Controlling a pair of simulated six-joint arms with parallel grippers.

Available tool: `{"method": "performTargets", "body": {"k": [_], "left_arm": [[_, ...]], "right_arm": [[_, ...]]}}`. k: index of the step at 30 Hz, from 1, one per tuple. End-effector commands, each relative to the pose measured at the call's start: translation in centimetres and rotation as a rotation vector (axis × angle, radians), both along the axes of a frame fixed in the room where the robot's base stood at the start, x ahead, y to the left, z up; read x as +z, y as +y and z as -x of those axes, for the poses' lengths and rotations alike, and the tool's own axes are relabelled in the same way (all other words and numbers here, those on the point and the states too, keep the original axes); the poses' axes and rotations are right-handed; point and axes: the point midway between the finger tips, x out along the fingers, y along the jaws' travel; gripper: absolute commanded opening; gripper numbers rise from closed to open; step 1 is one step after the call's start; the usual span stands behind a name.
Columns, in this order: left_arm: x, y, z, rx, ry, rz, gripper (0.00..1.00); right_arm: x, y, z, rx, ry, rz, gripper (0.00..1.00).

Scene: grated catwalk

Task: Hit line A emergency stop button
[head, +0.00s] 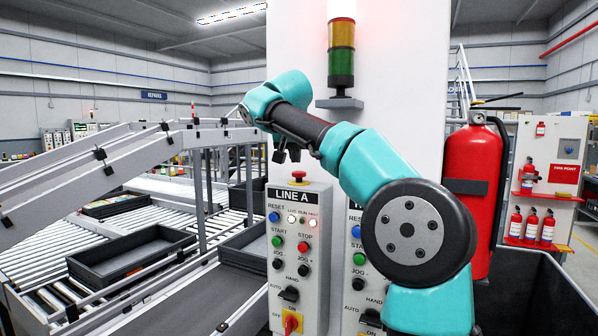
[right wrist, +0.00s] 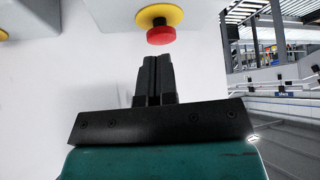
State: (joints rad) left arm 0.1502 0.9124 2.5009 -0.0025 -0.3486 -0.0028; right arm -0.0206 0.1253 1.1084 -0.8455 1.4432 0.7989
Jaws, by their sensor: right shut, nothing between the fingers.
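The line A control box (head: 287,262) carries a "LINE A" label. Its red emergency stop button (head: 298,174) sits on top of the box. In the right wrist view the red mushroom button (right wrist: 160,35) on its yellow collar (right wrist: 150,15) shows just beyond the fingertips. My right gripper (head: 287,157) is shut and empty, a little above and left of the button in the head view. In the right wrist view its fingers (right wrist: 153,68) are together, with a small gap to the button. My left gripper is not in view.
A second control box (head: 353,270) stands right of line A, partly hidden behind my right arm. A stack light (head: 341,55) is mounted above. Roller conveyors with a grey tray (head: 120,262) lie left, a fire extinguisher (head: 474,195) right. Another yellow collar (right wrist: 3,34) shows at the wrist view's left edge.

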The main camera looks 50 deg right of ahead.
Motion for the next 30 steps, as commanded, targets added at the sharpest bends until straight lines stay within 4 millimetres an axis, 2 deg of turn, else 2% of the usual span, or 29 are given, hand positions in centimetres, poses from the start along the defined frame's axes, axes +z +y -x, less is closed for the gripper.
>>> {"method": "performTargets", "body": {"k": [18,24,30], "left_arm": [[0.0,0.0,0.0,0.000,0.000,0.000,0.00],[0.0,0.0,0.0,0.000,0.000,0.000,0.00],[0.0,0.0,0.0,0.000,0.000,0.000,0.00]], "right_arm": [[9.2,5.7,3.9,0.003,-0.003,-0.001,0.00],[11.0,6.8,4.8,0.001,-0.001,0.000,0.00],[11.9,7.4,5.2,0.001,0.000,-0.001,0.00]]}}
